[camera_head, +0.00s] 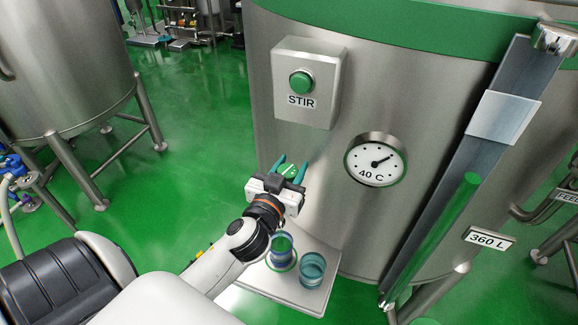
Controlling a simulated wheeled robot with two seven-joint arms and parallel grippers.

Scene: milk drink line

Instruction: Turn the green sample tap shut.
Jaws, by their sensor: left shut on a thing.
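The green sample tap (290,171) is on the front of the steel tank, below the STIR box. Only a small green part of it shows between the fingers. My left gripper (289,168) reaches in from the lower left with its teal fingers on either side of the tap, shut on it. The gripper body hides the tap's base and any spout. The handle's exact angle is hard to tell. My right gripper is not in view.
Below stands a pale tray (300,296) with two blue-tinted cups, one (312,268) clear of the arm. A STIR button box (305,85) sits above, and a 40 C dial (376,160) to the right. A sloping level gauge (445,215) stands farther right.

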